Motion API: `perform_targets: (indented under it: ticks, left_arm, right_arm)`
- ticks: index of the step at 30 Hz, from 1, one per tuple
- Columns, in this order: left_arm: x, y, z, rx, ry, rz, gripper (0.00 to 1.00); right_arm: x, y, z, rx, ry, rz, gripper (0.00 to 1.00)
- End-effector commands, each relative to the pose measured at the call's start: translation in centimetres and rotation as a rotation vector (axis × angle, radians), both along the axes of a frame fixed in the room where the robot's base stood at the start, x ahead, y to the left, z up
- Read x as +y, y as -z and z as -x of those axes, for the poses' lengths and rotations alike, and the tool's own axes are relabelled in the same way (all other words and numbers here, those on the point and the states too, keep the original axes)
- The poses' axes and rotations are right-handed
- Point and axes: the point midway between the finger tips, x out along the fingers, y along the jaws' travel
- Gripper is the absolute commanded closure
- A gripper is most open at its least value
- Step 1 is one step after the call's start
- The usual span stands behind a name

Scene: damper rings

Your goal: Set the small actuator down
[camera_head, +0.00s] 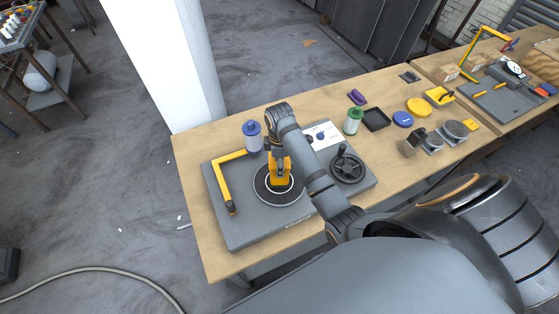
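My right arm comes in from the lower right and bends down over the grey fixture board (230,232). Its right gripper (280,183) has orange sides and points down at the round dark plate (262,196) on the board. The fingertips are small and dark, so I cannot tell whether they are open or hold something. A blue cylinder with a pale lower part (252,136) stands upright just left of the wrist. A similar green-and-white cylinder (352,121) stands behind the board, to the right. I cannot tell which thing is the small actuator. My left gripper is out of view.
A yellow angled bar (223,180) rises left of the round plate. A black handwheel (347,168) is on the board's right. A black tray (376,119), a blue disc (402,119) and a yellow disc (418,106) lie farther right. The wooden table (205,145) is bare at its left edge.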

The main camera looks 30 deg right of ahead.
Motion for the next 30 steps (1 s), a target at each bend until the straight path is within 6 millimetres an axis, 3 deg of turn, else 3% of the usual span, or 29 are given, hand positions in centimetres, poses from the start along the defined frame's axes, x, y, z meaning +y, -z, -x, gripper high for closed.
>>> perform_targets:
  ticks: [22,23,28,30]
  left_arm:
    - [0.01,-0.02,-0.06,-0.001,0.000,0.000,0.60]
    - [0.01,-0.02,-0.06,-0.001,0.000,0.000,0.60]
    - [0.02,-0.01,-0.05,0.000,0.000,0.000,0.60]
    - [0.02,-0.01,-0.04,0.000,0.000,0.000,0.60]
  right_arm:
    - [0.01,0.33,-0.14,-0.005,0.000,0.000,0.97]
    - [0.01,0.30,-0.15,-0.005,0.000,0.000,0.30]
    - [0.00,0.37,-0.09,-0.003,0.000,0.000,0.08]
    - [0.00,0.39,-0.08,-0.003,0.000,0.000,0.08]
